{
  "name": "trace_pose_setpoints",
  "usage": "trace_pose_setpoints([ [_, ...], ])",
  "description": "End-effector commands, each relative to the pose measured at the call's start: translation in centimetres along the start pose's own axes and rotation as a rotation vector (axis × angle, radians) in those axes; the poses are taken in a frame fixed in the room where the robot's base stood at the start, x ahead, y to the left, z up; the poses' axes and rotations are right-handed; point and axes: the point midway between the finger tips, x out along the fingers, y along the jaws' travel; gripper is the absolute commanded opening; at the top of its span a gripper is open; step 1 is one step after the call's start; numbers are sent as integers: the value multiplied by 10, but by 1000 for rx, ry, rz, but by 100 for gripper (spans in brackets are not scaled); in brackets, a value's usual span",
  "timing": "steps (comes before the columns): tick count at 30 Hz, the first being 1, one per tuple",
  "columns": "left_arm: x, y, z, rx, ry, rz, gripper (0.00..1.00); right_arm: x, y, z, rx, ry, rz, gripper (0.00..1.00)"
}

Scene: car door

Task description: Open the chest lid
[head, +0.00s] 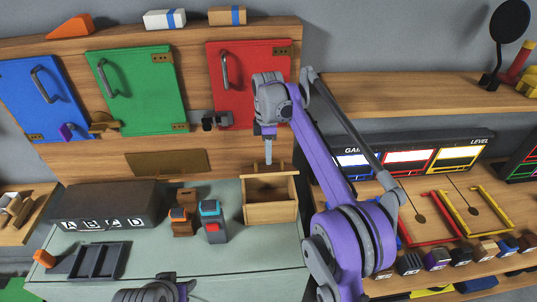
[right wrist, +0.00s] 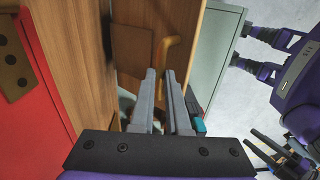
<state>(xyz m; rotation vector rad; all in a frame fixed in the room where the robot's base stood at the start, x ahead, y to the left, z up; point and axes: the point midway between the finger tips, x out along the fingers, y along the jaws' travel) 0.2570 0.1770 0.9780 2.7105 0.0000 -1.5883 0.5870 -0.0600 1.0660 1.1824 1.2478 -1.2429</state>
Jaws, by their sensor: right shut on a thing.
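The chest is a small wooden box (head: 270,213) on the grey-green worktop, below the red door. From above I see into its brown interior, and a wooden lid edge (head: 286,171) appears raised at its back. My right gripper (head: 268,161) points down at the back of the chest. In the right wrist view its two fingers (right wrist: 165,78) are close together, at a curved golden handle (right wrist: 166,58) beside brown wooden panels. The jaws are shut on the handle, though the exact contact is partly hidden. My left gripper (head: 150,292) shows at the bottom edge, cut off.
Blue, green and red doors (head: 238,75) line the panel behind. The worktop's front is mostly clear.

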Motion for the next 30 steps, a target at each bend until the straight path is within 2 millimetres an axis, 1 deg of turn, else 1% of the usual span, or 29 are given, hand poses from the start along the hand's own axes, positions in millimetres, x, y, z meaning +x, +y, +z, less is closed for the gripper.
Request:
trace_pose_setpoints([
  [1, 1, 0, 1, 0, -1, 0, 50, 5, 4, 0, 2, 0, 9, 0],
  [5, 1, 0, 1, 0, -1, 0, 50, 5, 4, 0, 2, 0, 9, 0],
  [6, 1, 0, 1, 0, -1, 0, 50, 5, 4, 0, 2, 0, 9, 18],
  [10, 1, 0, 1, 0, -1, 0, 50, 4, 3, 0, 2, 0, 8, 42],
  [11, 1, 0, 1, 0, -1, 0, 50, 4, 3, 0, 2, 0, 7, 45],
  [17, 1, 0, 1, 0, -1, 0, 50, 2, 2, 0, 1, 1, 5, 45],
  [20, 0, 0, 0, 0, 0, 0, 50, -1, 2, 0, 1, 1, 5, 45],
  [23, -3, 0, -4, 0, 4, 0, 50, -13, 2, 0, 1, 1, 5, 45],
  [26, -7, 0, -10, 0, 10, 0, 50, -33, 3, 0, 1, 0, 6, 45],
  [30, -14, 0, -22, 0, 23, 0, 50, -64, 4, 0, 1, 0, 9, 45],
])
